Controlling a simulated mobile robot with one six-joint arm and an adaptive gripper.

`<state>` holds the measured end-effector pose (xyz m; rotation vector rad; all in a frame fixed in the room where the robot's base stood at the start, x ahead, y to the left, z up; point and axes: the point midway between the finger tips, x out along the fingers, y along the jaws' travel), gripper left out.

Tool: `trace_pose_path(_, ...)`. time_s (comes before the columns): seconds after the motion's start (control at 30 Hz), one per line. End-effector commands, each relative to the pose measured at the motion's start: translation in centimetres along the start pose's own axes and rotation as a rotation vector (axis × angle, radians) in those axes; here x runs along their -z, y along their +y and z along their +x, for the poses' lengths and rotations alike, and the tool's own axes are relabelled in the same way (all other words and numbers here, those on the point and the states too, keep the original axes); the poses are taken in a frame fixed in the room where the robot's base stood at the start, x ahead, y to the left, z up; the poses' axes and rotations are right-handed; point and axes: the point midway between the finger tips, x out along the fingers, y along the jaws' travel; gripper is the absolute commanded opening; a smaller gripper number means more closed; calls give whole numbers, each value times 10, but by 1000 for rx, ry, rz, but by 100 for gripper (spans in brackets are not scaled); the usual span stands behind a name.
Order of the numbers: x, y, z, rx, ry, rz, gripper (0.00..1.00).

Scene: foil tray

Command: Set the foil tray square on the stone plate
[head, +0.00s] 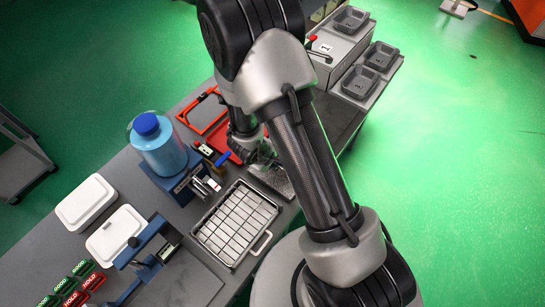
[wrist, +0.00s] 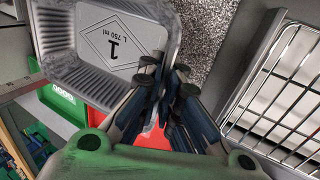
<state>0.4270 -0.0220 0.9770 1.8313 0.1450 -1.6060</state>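The foil tray (wrist: 112,48) is a silver, ribbed tray with a "1 L 750 ml" label inside, at the upper left of the wrist view. My gripper (wrist: 166,72) has its fingertips close together at the tray's near right rim and looks shut on that rim. The stone plate (wrist: 205,32) is speckled grey and lies beyond and right of the tray, partly hidden by it. In the head view the stone plate (head: 275,182) shows beside my gripper (head: 264,157); my arm covers part of it, and the foil tray is hard to make out.
A wire rack in a metal pan (head: 236,222) is close by the plate. A red tray (head: 221,138) lies behind my gripper. A blue-capped container (head: 158,145) stands to the left. Dark trays (head: 361,82) sit on the units at the far right. White boxes (head: 86,202) lie at left.

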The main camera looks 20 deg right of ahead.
Motion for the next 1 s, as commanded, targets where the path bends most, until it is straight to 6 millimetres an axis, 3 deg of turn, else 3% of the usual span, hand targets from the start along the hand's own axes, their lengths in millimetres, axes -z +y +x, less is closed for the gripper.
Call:
trace_pose_path(0.6, 0, -22, 49, 0, 0, 0, 0)
trace_pose_path(1.0, 0, -24, 52, 0, 0, 2, 0)
